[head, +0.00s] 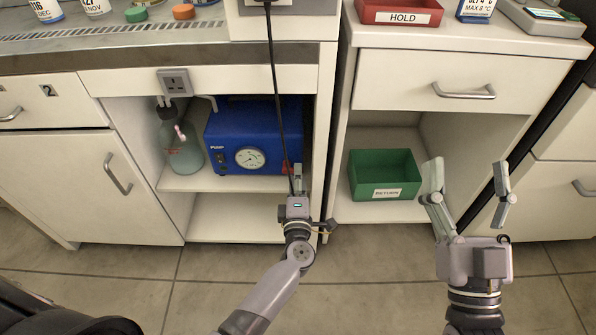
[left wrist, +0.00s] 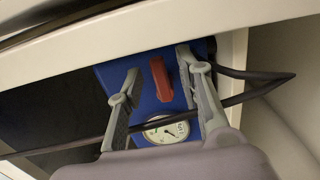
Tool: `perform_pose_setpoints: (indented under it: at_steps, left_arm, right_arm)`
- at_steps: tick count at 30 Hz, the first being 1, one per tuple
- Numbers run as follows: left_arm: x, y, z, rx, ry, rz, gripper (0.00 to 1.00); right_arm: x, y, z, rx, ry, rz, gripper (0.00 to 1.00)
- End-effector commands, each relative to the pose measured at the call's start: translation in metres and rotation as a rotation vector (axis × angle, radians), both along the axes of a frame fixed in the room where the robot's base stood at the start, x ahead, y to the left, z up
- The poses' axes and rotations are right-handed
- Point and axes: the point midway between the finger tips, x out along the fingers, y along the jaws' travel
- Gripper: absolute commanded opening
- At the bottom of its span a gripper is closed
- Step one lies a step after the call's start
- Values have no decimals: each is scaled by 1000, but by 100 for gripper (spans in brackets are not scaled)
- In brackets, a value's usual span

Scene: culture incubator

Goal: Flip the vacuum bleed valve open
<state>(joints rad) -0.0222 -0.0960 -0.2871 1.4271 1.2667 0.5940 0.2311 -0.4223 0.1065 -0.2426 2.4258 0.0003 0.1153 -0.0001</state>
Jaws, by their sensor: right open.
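The blue vacuum pump (head: 228,132) sits on the cabinet shelf, with a round gauge (head: 250,157) on its front. It also shows in the left wrist view (left wrist: 112,74). The valve's red lever (left wrist: 160,78) lies between the spread fingers of my left gripper (left wrist: 158,68), without clear contact. In the head view only a bit of the red lever (head: 286,168) shows beside my left gripper (head: 299,178), which is in front of the pump's right side. My right gripper (head: 467,168) is open and empty, right of the green bin.
A black cable (head: 272,80) hangs down in front of the pump and crosses the left wrist view. A bottle (head: 182,145) stands left of the pump. The green RETURN bin (head: 398,192) sits in the right cabinet.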

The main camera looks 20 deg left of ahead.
Motion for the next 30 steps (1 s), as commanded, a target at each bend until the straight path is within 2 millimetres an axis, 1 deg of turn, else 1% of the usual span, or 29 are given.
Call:
perform_pose_setpoints:
  at_steps: [1, 6, 9, 12, 15, 18, 30]
  left_arm:
    - [-12, -4, -2, -2, 4, -1, 33]
    - [-48, -14, -1, -2, 4, 1, 33]
    - [-66, -19, -1, 0, 4, -1, 33]
    - [-79, -23, -1, -1, 2, -1, 33]
    - [-87, -25, -1, 0, 2, 0, 33]
    - [-91, -26, 0, 1, 0, 0, 33]
    - [-91, -27, 0, 1, 0, 0, 33]
  right_arm:
    - [0, 0, 0, 0, 0, 0, 72]
    - [0, 0, 0, 0, 1, 0, 72]
    - [0, 0, 0, 0, 1, 0, 72]
    - [0, 0, 0, 0, 1, 0, 72]
    - [0, 0, 0, 0, 1, 0, 72]
    - [0, 0, -1, 0, 1, 0, 72]
    - [0, 0, -1, 0, 2, 1, 72]
